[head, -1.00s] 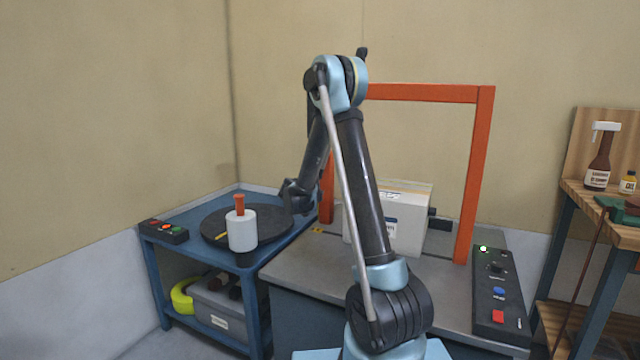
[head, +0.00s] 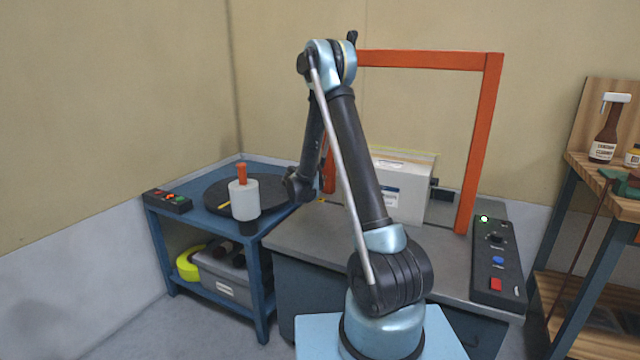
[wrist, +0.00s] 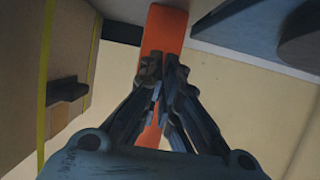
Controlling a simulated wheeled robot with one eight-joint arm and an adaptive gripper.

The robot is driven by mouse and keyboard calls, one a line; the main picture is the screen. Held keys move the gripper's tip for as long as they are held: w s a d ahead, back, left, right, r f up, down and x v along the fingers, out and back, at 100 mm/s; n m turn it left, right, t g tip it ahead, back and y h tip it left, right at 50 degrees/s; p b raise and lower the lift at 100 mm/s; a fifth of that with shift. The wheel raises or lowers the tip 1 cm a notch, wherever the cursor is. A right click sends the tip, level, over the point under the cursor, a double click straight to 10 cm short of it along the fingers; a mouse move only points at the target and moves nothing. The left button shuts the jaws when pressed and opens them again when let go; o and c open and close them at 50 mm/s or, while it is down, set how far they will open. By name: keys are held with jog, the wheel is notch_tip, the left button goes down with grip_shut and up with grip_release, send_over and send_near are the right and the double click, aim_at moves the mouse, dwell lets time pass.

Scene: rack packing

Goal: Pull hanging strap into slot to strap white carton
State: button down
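The white carton (head: 403,192) sits on the grey table under the orange strapping arch (head: 484,130), partly hidden behind my arm. Yellow strap lines run along its top edge in the head view. In the wrist view the carton (wrist: 68,45) fills the left side, with yellow lines on it. My gripper (wrist: 165,64) has its fingertips drawn close together in front of an orange post of the arch (wrist: 164,28). No strap shows between them. In the head view my wrist hangs left of the carton, beside the left post. I cannot make out the hanging strap end or the slot.
A control panel (head: 498,262) with a green light stands at the grey table's (head: 310,240) right. At left, a blue cart (head: 262,262) bears a black turntable (head: 285,190) and a white roll with an orange handle (head: 243,200). A wooden bench (head: 612,188) with bottles stands far right.

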jog(key=c, duration=1.9)
grip_release()
jog(key=shift+a, duration=0.25)
jog(key=shift+o, duration=0.4)
jog(key=shift+d, duration=0.1)
jog(key=v, duration=1.2)
jog(key=shift+d, duration=0.15)
